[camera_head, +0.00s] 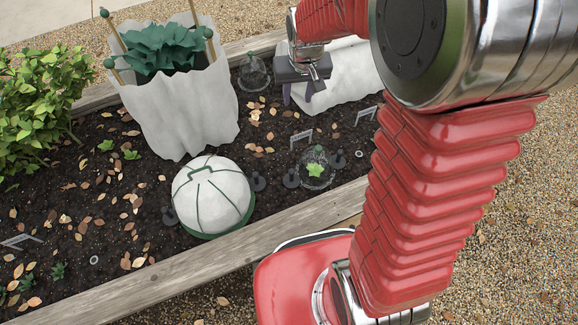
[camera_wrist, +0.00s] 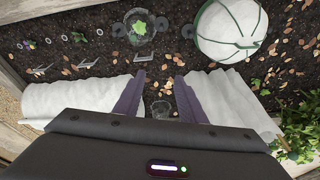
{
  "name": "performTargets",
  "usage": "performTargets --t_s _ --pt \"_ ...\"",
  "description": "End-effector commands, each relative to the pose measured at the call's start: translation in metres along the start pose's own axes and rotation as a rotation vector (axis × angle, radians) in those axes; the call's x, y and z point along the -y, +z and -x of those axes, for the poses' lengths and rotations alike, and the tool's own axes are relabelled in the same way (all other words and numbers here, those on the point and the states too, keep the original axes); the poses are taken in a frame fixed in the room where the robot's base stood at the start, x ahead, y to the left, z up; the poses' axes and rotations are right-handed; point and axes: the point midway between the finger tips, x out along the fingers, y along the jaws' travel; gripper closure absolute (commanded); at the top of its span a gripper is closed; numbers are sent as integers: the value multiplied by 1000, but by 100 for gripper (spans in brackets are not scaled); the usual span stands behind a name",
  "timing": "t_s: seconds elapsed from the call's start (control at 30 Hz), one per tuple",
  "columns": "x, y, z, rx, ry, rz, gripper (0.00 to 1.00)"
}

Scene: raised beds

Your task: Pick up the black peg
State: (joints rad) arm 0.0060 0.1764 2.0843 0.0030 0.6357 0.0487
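Several small dark pegs stick in the soil, and I cannot tell which one is the task's black peg. In the wrist view, dark pegs (camera_wrist: 187,31) show near the cloche, beyond my fingertips. My gripper (camera_head: 297,94) hangs over the far part of the bed, by a white fleece cover. In the wrist view its purple fingers (camera_wrist: 159,76) are apart, with nothing held between them.
A white domed cover (camera_head: 212,193) and a clear cloche (camera_head: 316,170) stand near the front wooden edge (camera_head: 200,262). A second clear cloche (camera_head: 253,72) stands farther back. White fleece (camera_head: 345,78) lies beside my gripper. A fleece-wrapped plant (camera_head: 180,115) and small label signs (camera_head: 301,137) stand around.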

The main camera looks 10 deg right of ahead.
Motion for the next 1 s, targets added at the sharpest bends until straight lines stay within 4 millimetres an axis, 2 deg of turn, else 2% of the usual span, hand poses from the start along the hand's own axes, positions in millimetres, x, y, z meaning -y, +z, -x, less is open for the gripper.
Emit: performTargets --t_s 0.03,0.5,0.73,1.0 --pt "0 -3 -13 11 1 -1 63" --pt "1 -20 -121 86 6 -20 63" --pt "1 -18 -178 122 9 -28 63" --pt "0 -7 -248 164 13 -39 63"
